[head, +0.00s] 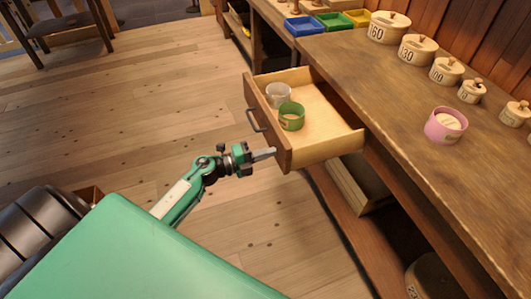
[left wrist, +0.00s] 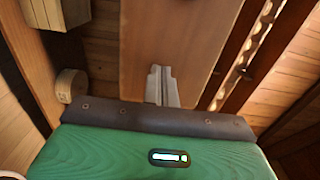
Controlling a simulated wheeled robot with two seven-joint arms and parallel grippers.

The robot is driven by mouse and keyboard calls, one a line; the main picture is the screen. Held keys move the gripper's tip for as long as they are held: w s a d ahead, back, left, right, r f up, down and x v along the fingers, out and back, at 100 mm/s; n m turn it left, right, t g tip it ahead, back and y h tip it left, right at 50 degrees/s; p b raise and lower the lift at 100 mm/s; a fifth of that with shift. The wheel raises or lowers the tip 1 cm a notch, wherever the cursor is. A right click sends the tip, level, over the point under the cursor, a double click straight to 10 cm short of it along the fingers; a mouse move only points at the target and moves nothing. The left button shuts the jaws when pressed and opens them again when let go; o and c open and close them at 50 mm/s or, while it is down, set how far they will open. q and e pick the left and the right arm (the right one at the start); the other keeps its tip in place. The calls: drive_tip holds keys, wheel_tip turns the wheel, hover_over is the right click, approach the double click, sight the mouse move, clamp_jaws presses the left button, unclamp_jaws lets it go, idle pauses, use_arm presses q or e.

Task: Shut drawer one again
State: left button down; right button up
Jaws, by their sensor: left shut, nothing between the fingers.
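The drawer (head: 325,120) stands pulled out from under the workbench. Its dark front panel (head: 268,130) with a dark bar handle (head: 255,121) faces left. Inside lie a white ring-like spool (head: 278,95) and a green one (head: 291,116). No drawer number is readable. My left gripper (head: 267,154) is shut and empty, with its fingertips at the near lower end of the front panel, beside the handle. I cannot tell if they touch it. In the left wrist view the shut fingers (left wrist: 163,85) point at a brown wooden panel (left wrist: 180,35). My right gripper is out of view.
The bench top (head: 385,105) carries several numbered lidded round boxes (head: 389,27) and a pink pot (head: 445,125). Blue (head: 304,26), green (head: 335,21) and yellow trays stand at its far end. A chair (head: 68,27) stands far left. The floor (head: 150,110) left of the drawer is clear.

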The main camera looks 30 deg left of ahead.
sight(349, 130)
use_arm(q)
drive_tip(key=x, duration=1.5)
drive_tip(key=shift+w+d, duration=0.15)
drive_tip(key=shift+d, duration=0.05)
drive_tip(key=b+x, duration=0.2)
drive_tip(key=x, duration=1)
drive_tip(key=shift+w+d+f, duration=0.1)
drive_tip(key=shift+d, duration=0.05)
drive_tip(key=shift+w+d+b, duration=0.35)
drive_tip(key=shift+w+d, duration=0.05)
drive_tip(key=shift+w, duration=0.1)
drive_tip(key=shift+r, duration=0.25)
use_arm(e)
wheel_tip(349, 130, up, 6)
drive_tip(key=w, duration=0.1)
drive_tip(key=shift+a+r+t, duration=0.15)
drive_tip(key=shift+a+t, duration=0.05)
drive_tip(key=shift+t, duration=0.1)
use_arm(q)
drive_tip(key=shift+d+r, duration=0.1)
drive_tip(key=shift+r, duration=0.05)
